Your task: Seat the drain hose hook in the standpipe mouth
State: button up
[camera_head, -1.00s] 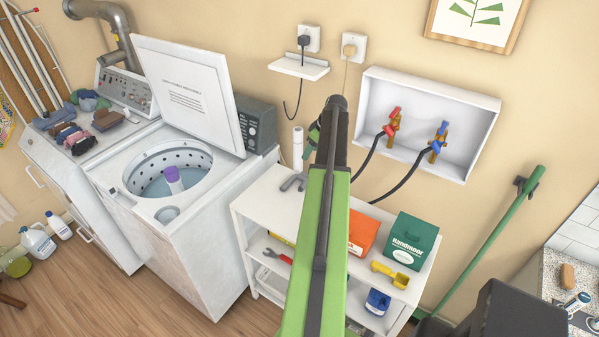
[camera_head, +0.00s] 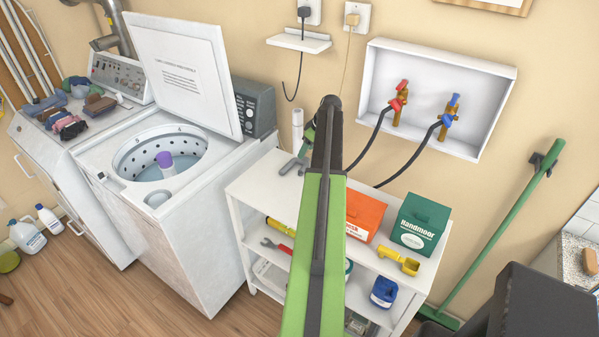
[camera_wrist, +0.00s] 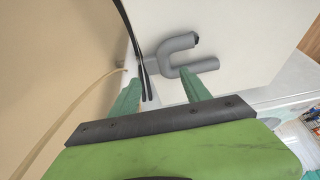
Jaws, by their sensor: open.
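The drain hose hook is a grey U-shaped piece (camera_head: 291,165) on the white shelf top, left of my arm in the head view. In the wrist view the hook (camera_wrist: 181,62) lies just beyond my fingertips, its bend towards the left and its arms towards the right. My gripper (camera_wrist: 158,80) is open, with its green fingers apart and nothing between them. In the head view my arm hides most of the gripper. A white upright pipe (camera_head: 297,128), which looks like the standpipe, stands at the wall behind the hook. Its mouth is not clear.
A white shelf unit (camera_head: 252,190) holds an orange box (camera_head: 366,213) and a green box (camera_head: 421,222). Left is a washer (camera_head: 185,245) with its lid up. Dark hoses (camera_head: 408,160) run from the taps in the wall box (camera_head: 490,110). A green-handled broom (camera_head: 510,230) leans right.

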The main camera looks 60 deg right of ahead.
aim_at(304, 162)
jog(key=b+x, duration=0.5)
jog(key=shift+s+f, duration=0.15)
jog(key=shift+f, duration=0.05)
jog(key=shift+r, duration=0.15)
jog(key=c, duration=1)
